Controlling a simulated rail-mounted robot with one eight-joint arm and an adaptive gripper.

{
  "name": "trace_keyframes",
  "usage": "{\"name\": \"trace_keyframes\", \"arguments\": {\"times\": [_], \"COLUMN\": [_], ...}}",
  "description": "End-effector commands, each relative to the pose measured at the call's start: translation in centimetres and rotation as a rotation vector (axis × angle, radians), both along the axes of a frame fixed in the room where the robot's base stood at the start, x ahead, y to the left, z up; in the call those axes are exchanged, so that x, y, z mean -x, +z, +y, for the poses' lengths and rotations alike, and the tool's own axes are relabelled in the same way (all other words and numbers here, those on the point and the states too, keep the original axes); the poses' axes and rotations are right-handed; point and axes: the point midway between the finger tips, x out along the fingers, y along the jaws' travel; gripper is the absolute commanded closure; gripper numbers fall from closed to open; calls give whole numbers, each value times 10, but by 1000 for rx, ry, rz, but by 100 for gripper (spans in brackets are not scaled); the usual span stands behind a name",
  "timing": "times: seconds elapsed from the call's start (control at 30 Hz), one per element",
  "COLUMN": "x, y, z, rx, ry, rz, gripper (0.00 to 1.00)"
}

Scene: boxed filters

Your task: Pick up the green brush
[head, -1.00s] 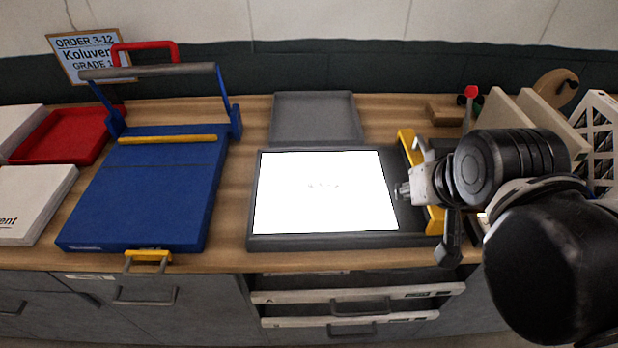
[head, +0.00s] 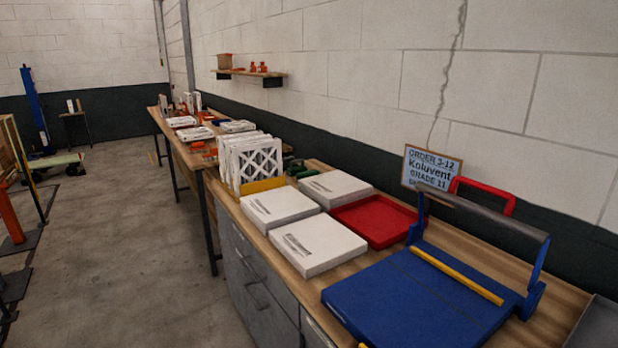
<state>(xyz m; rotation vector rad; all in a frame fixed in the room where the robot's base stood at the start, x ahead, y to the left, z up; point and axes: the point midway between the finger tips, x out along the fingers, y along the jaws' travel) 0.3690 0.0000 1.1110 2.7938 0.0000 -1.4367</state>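No green brush can be made out for certain in the head view. A small dark green object (head: 297,168) lies on the bench behind the white boxes, close to the wall. It is partly hidden and too small to identify. My gripper and arm are out of view.
White boxes (head: 318,246) and a red tray (head: 374,222) stand on the wooden bench, left of a blue board with a raised handle (head: 412,300). Upright filters (head: 252,160) stand beyond. A second bench (head: 187,150) follows along the wall.

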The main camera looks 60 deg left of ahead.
Motion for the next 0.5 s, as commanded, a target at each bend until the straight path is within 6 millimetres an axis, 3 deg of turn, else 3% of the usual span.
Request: {"name": "trace_keyframes", "arguments": {"times": [0.23, 0.5], "x": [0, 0], "y": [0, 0], "z": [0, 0], "rx": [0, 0], "ry": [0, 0], "rz": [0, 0], "gripper": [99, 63]}}
